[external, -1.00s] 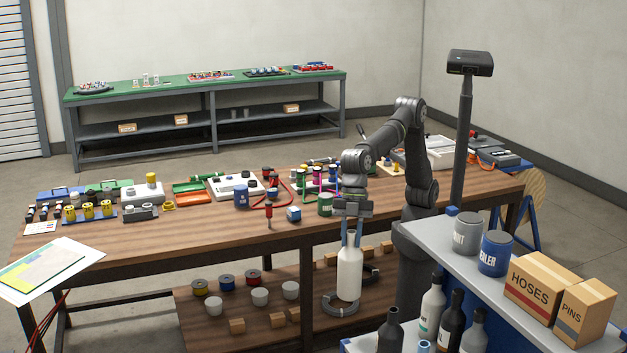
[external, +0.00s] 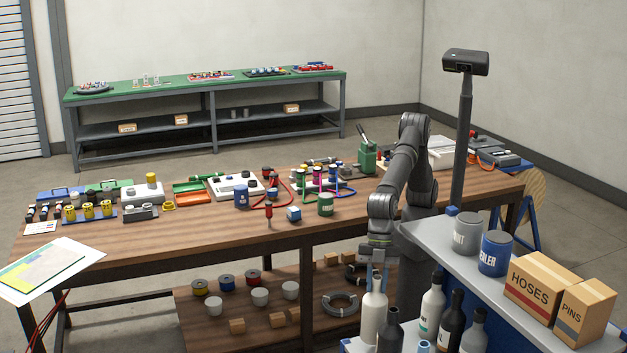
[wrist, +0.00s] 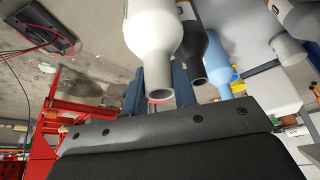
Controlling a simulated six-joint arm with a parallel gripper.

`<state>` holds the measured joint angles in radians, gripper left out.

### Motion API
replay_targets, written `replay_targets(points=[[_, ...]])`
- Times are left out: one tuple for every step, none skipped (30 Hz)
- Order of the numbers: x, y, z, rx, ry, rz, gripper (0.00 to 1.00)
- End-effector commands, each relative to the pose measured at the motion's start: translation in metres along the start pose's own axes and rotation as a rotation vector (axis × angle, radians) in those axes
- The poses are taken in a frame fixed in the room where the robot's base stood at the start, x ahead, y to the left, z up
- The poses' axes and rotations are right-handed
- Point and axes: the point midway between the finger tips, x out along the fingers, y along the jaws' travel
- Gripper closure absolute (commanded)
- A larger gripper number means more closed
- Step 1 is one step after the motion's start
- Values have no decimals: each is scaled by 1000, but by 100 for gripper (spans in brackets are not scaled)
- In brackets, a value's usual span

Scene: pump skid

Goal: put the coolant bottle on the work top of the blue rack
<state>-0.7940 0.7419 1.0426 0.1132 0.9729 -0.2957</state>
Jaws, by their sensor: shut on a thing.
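My gripper (external: 377,275) points down and is shut on the neck of a white bottle (external: 373,318), which hangs upright. No label shows on its visible side, so I cannot confirm that it is the coolant bottle. In the wrist view the white bottle (wrist: 153,35) fills the top middle, between the blue fingers. The blue rack's grey work top (external: 428,238) is at the right front, higher than the held bottle. The bottle is just left of the rack, and its lower end is partly hidden behind a dark bottle.
A grey can (external: 467,238), a blue can (external: 495,254), a HOSES box (external: 540,287) and a PINS box (external: 583,312) stand on the work top. Several bottles, one being a dark bottle (external: 390,335), stand lower. The work top's left end looks clear.

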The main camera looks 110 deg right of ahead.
Motion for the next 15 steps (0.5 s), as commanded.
replay_targets(points=[[2,-2,-2,-1,2,0,100],[3,-3,-2,-1,2,0,100],[4,-4,-2,0,2,0,100],[6,-4,-2,0,2,1,100],[8,-4,-1,0,1,0,100],[12,-4,1,0,0,0,100],[15,-4,3,0,0,0,100],[19,-4,4,0,0,0,100],[24,-4,7,0,0,0,100],[28,-4,8,0,0,0,100],[32,-4,10,0,1,0,100],[37,-4,12,0,2,0,100],[39,-4,13,0,2,0,100],[40,-4,13,0,2,0,100],[41,-3,13,0,3,1,100]])
